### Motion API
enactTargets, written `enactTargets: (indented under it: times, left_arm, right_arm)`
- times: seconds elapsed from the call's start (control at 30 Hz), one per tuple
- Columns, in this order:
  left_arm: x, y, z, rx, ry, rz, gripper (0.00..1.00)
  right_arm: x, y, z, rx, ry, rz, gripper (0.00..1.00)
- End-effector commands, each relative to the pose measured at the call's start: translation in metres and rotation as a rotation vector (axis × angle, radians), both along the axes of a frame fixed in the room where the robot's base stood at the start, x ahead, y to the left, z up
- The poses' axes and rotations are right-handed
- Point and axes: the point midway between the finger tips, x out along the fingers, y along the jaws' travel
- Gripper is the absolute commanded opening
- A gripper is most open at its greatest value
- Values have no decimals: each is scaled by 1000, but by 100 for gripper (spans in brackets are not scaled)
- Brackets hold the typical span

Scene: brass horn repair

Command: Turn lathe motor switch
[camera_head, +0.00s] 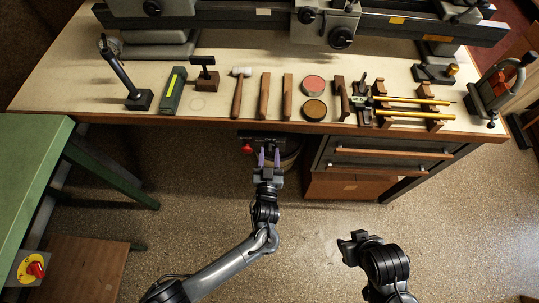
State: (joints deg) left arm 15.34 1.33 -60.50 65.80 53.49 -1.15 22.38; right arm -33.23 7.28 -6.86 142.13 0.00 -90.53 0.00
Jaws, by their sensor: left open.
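A red and yellow rotary switch (35,268) on a grey plate shows at the lower left, beside the green bench. A dark fixture with a red knob (247,149) sits under the front edge of the wooden bench. I cannot tell which of the two is the lathe motor switch. My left gripper (268,157) is open, its purple fingertips pointing at the dark fixture, just right of the red knob. I cannot tell whether it touches. My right gripper (352,240) is low at the right, over the floor, away from both; its jaws are unclear.
The lathe (240,14) runs along the back of the wooden bench (60,88). A hammer (238,95), tins (314,109) and several tools line its front edge. Drawers (385,152) stand below at right. A green bench (30,150) is at left.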

Motion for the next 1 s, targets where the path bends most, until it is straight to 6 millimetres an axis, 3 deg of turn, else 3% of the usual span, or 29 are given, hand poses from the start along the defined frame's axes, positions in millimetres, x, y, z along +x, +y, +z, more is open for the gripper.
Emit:
enactTargets:
  times: [0.3, 0.57, 1.0]
  left_arm:
    - [2, 0, 0, 0, 1, 0, 40]
    - [1, 0, 0, 0, 1, 0, 1]
    - [1, 0, -1, -54, 5, 1, 0]
  right_arm:
    - [0, 2, 0, 8, 1, -5, 43]
    - [0, 3, 0, 11, 2, -7, 43]
    - [0, 2, -4, 7, 1, -4, 43]
